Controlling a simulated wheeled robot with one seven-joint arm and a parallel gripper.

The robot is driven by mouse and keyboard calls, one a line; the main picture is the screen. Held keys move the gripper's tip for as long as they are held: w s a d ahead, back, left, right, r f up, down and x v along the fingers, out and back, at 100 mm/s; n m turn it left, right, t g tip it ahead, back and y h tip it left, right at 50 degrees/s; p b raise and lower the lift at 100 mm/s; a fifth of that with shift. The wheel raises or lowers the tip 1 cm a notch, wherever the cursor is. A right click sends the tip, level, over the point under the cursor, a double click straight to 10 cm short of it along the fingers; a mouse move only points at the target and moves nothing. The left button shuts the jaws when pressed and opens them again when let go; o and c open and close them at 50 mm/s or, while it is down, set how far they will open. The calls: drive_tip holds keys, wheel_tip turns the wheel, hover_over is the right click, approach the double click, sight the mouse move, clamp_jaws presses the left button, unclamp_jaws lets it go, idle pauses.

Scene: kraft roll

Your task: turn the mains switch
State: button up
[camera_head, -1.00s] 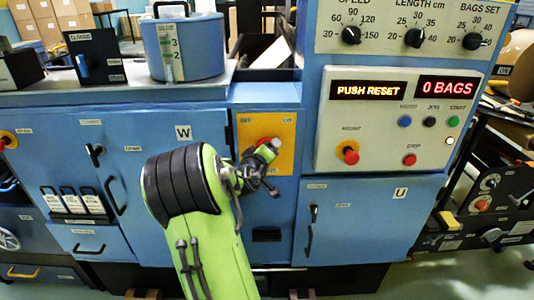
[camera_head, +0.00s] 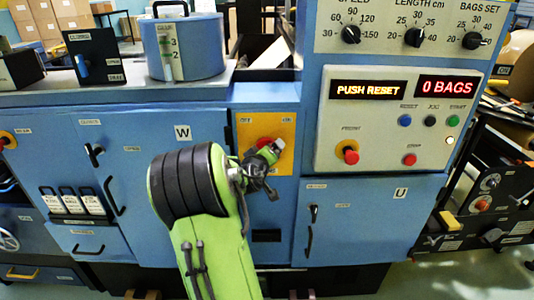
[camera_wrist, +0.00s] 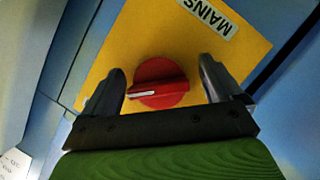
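The mains switch is a red round knob (camera_wrist: 160,82) with a white mark on its grip bar, on a yellow plate (camera_wrist: 120,50) labelled MAINS. In the head view the yellow plate (camera_head: 284,130) is on the blue machine front, and the red knob (camera_head: 262,143) is partly hidden by my arm. My gripper (camera_wrist: 163,84) is open in the wrist view, one finger on each side of the knob. Gaps show between the fingers and the knob. In the head view my gripper (camera_head: 272,158) is in front of the plate.
The control panel (camera_head: 330,150) right of the plate reads PUSH RESET and 0 BAGS, with a red mushroom button (camera_head: 351,156) and smaller buttons. Cabinet doors marked W (camera_head: 183,133) and U (camera_head: 401,192) flank the plate. A blue glue pot (camera_head: 200,45) stands above.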

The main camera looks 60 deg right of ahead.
drive_tip(key=shift+r, duration=0.2)
drive_tip(key=p+v, duration=0.1)
drive_tip(key=v, duration=1.4)
drive_tip(key=shift+a, duration=0.4)
